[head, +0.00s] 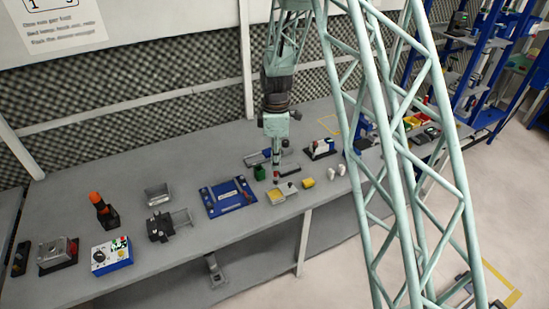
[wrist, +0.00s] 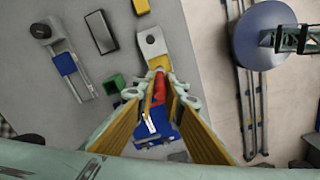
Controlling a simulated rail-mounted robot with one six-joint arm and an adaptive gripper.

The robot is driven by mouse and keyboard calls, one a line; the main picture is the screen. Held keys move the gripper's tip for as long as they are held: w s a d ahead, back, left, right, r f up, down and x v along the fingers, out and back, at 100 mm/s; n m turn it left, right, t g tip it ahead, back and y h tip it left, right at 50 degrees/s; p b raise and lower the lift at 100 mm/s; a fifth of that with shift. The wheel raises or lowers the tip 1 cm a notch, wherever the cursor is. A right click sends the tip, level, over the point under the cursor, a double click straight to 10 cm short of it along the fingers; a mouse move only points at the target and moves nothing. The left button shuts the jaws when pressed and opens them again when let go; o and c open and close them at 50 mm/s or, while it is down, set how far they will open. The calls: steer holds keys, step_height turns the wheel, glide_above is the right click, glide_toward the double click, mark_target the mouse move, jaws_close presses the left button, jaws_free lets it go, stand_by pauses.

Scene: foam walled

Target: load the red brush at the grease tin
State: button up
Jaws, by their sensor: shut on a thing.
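My gripper (head: 276,176) points down over the bench, in front of the mesh wall. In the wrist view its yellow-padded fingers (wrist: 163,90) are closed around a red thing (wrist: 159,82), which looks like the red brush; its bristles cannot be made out. A pale metal piece with a round dark spot (wrist: 152,43) and a yellow end lies just beyond the fingertips. It may be the grease tin, but I cannot tell for sure. Whether the brush touches it is hidden.
A green block (head: 260,173) stands left of my gripper, and a blue tray (head: 228,197) lies farther left. A yellow block (head: 308,183) and white cups (head: 336,172) stand to the right. A blue and white control box (head: 111,256) is at the front left.

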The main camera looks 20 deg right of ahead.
mark_target(276, 176)
steer(key=shift+f, duration=0.2)
stand_by(0.3)
steer(key=shift+f+b, duration=1.15)
steer(key=shift+f, duration=1.65)
steer(key=shift+s+f+b, duration=0.1)
steer(key=shift+f+b, duration=0.45)
steer(key=shift+f, duration=0.05)
stand_by(2.1)
steer(key=shift+r+p, duration=1.3)
steer(key=shift+r, duration=2.25)
